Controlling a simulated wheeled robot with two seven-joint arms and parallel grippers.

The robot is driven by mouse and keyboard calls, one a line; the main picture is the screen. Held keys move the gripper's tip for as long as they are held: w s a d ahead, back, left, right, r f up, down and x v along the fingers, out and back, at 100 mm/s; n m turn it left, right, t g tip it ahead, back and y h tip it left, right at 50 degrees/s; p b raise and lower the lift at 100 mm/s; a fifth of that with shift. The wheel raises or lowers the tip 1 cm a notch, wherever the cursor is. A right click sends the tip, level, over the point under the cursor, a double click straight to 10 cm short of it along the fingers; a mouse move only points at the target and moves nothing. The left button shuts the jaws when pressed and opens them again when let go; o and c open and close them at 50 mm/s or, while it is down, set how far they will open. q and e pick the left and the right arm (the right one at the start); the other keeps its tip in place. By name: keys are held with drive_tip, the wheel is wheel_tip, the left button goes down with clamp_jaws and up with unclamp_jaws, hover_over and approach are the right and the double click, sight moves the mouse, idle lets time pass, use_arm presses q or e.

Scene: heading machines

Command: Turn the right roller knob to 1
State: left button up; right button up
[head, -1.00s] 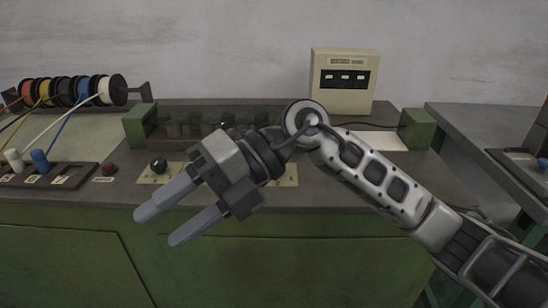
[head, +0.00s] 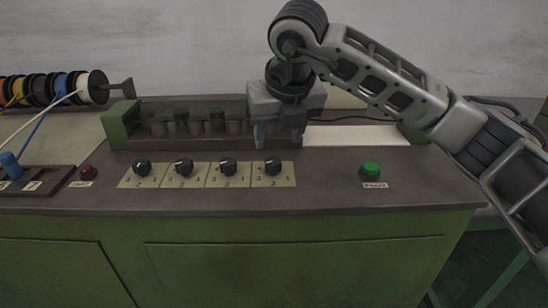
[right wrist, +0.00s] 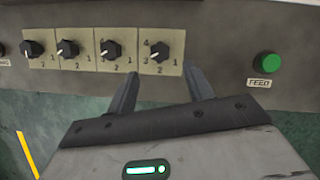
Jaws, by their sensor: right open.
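The right roller knob is the rightmost of a row of black knobs. This knob (head: 272,166) sits on a beige plate (head: 287,182) with printed numbers. In the right wrist view the knob (right wrist: 160,52) has a white pointer mark toward its lower left, and a 1 is printed at its right. My right gripper (head: 278,145) points down just above and behind the knob in the head view. In the right wrist view its two fingers (right wrist: 162,82) are apart, with the knob beyond and between their tips, not gripped. My left gripper is out of view.
Several similar knobs (head: 184,168) stand to the left. A green FEED button (head: 371,170) is at the right, a red button (head: 88,172) at the left. A roller housing (head: 122,124) lies behind. The console front strip is clear.

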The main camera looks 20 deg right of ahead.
sight(273, 161)
drive_tip(key=x, duration=0.7)
drive_tip(key=shift+w+f, duration=0.1)
drive_tip(key=shift+f, duration=0.2)
drive_tip(key=c, duration=1)
